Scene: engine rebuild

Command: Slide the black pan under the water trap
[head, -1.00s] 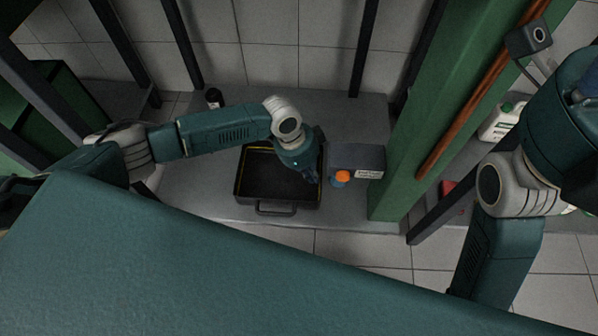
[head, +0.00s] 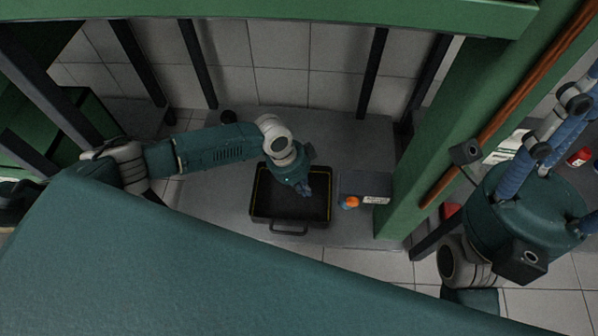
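The black pan (head: 268,211) is a shallow tray with a thin yellow line inside its rim and a handle at its near side. It lies flat on the grey floor slab. Just right of it is a grey box (head: 357,183) with a white label, and an orange-topped blue part (head: 351,202) at its near left corner. I cannot tell which of these, if either, is the water trap. My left gripper (head: 304,190) points down over the right half of the pan; its fingers are too small and dark to read, and contact is unclear. My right gripper is out of view.
A green post (head: 450,125) with a copper pipe (head: 545,65) stands right of the box. A green beam (head: 300,12) crosses the top. The slab (head: 205,205) left of the pan is clear.

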